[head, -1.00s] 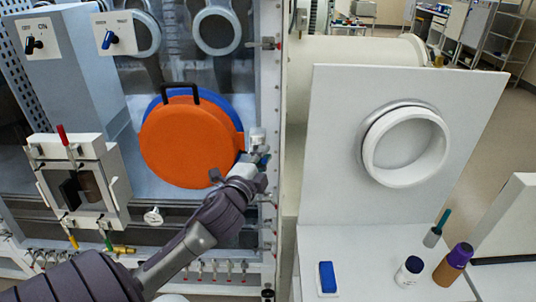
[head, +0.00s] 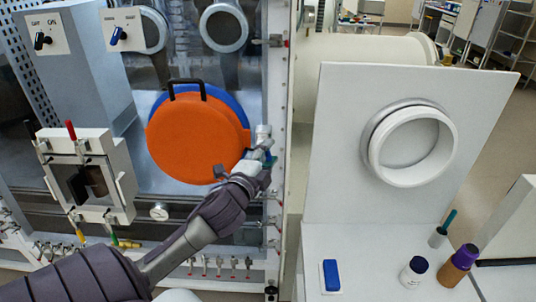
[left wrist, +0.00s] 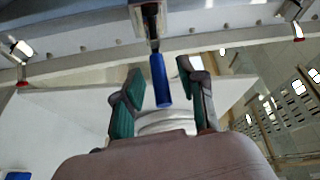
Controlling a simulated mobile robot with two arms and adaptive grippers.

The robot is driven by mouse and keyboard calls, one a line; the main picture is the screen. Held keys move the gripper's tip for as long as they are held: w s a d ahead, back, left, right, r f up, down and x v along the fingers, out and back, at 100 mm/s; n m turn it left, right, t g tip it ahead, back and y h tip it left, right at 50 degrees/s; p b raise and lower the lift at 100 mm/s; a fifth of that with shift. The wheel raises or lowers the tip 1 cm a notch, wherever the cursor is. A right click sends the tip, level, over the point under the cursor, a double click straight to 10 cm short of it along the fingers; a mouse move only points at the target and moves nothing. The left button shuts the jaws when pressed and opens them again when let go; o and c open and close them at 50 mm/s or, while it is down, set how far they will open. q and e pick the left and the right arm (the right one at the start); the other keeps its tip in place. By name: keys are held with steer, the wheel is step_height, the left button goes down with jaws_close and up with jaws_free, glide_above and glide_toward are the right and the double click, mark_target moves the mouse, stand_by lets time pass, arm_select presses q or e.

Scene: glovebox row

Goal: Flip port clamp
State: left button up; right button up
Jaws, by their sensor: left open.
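The round orange port door (head: 195,140) with a black handle sits on the glovebox front, with a blue disc edge behind it. At its right edge is a pale metal clamp (head: 263,132), partly hidden by my gripper. My left gripper (head: 262,157) is at this clamp. In the left wrist view, a blue clamp lever (left wrist: 159,80) hangs from a metal bracket between the open green-padded fingers of the left gripper (left wrist: 161,86). I see a gap on both sides of the lever. My right gripper is not in view.
A white panel with a round white port ring (head: 412,147) stands to the right. A blue block (head: 331,276), a white jar (head: 413,272) and a brown bottle (head: 458,267) are on the shelf below. A small antechamber box (head: 88,175) is at left.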

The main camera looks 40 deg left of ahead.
arm_select(q)
steer(key=v, duration=0.7)
steer(key=shift+s, duration=0.25)
stand_by(0.6)
